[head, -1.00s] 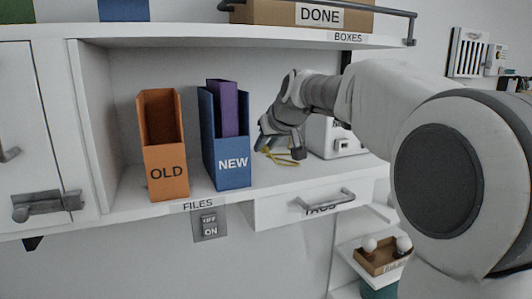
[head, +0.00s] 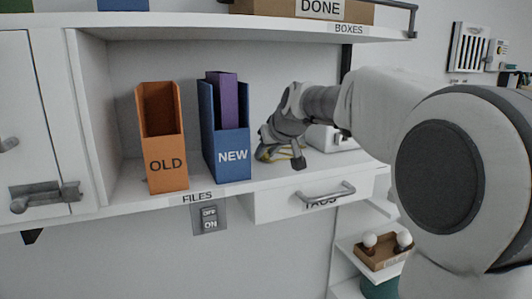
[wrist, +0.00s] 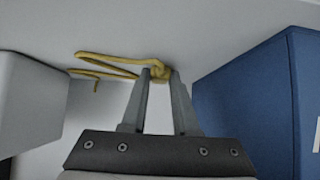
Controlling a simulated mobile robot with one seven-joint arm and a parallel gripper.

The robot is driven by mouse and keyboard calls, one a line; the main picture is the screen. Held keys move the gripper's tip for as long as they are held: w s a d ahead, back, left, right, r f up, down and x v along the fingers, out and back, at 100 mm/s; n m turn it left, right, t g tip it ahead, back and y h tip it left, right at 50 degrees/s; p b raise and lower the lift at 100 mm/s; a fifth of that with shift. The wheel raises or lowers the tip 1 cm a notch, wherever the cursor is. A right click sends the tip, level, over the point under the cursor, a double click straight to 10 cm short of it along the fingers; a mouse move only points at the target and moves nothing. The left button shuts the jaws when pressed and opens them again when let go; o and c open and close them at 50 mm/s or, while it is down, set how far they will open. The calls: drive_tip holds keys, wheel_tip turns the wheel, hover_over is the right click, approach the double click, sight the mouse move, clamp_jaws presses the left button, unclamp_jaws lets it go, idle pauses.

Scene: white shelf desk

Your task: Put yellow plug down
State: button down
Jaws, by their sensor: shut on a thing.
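The yellow plug (wrist: 157,73) with its looped yellow cord is between my fingertips in the wrist view. My gripper (wrist: 159,77) is shut on it. The cord trails to the left of the fingers and bends back. In the head view, yellow cord (head: 267,154) shows below my gripper (head: 281,150), close over the white shelf, right of the blue NEW file box. My fingers hide most of the plug, and I cannot tell whether it touches the shelf.
The blue NEW file box (head: 233,159) stands just left of my gripper, with the orange OLD box (head: 167,165) further left. A white box (head: 333,139) is close on the right. The drawer handle (head: 326,195) sticks out below the shelf edge.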

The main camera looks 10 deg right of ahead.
drive_tip(key=c, duration=0.7)
unclamp_jaws()
drive_tip(key=shift+r, duration=0.15)
drive_tip(key=shift+r+p, duration=0.5)
drive_tip(key=shift+p, duration=0.15)
drive_tip(key=b+v, duration=0.2)
drive_tip(key=v, duration=1)
